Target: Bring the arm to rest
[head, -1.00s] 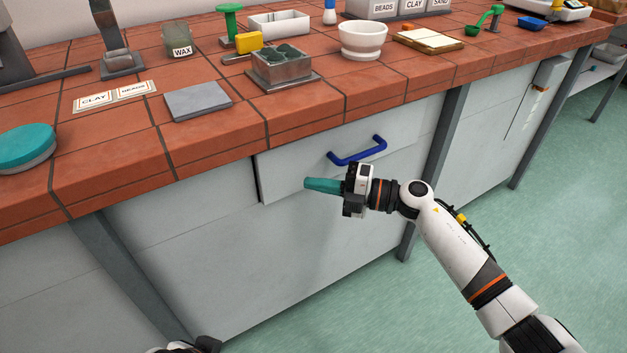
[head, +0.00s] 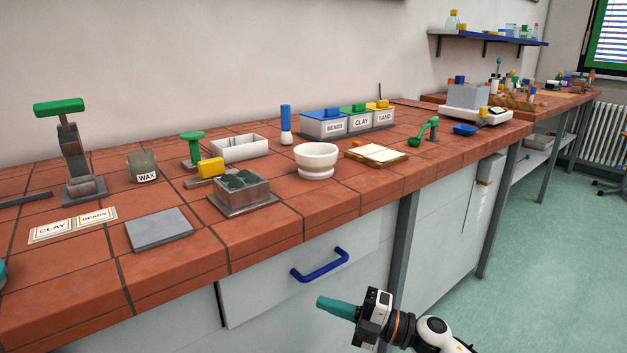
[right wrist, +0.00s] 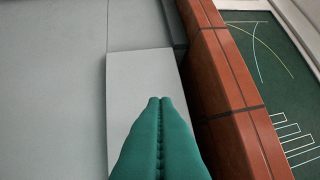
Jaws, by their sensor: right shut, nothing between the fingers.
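My right gripper (head: 320,302) has teal fingers and is low in the head view, in front of the bench's drawer front. Its fingers are pressed together with nothing between them. In the right wrist view the shut teal fingers (right wrist: 157,100) point along the grey drawer front (right wrist: 135,75). The blue drawer handle (head: 320,264) is just above the fingertips in the head view, apart from them as far as I can tell.
The tiled bench top (head: 290,220) has its front edge above the gripper. On it stand a white mortar (head: 316,160), a metal mould block (head: 243,192), a grey slab (head: 159,229) and labelled bins (head: 324,124). Green floor (head: 540,270) is open at the right.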

